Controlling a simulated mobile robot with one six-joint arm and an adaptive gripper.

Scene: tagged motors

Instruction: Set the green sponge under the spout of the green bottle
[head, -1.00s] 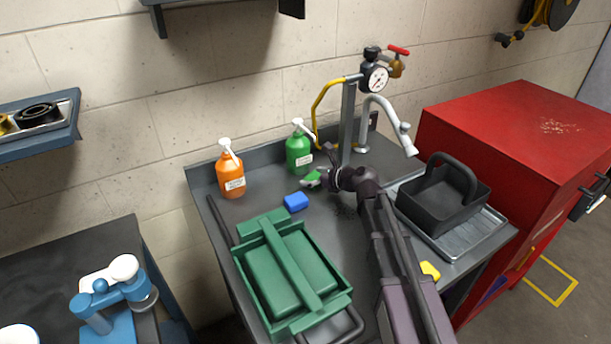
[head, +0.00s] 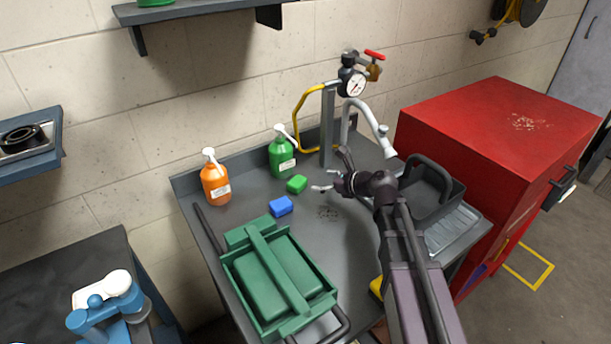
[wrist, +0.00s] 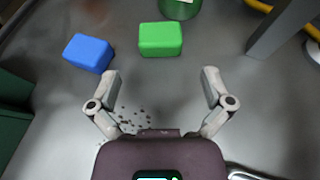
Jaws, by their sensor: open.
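The green sponge (head: 297,184) lies flat on the grey bench top, just in front of the green bottle (head: 282,152) with its white pump spout (head: 285,132). In the wrist view the sponge (wrist: 160,39) lies beyond the fingertips, close to the base of the green bottle (wrist: 180,8). My gripper (head: 330,178) is to the right of the sponge, apart from it. In the wrist view its two fingers (wrist: 162,80) are spread with nothing between them.
A blue sponge (head: 281,206) lies left of the green one. An orange pump bottle (head: 215,178) stands at the back left. A green toolbox (head: 235,273) fills the front left. A dark caddy (head: 432,190) and faucet (head: 385,138) are at right.

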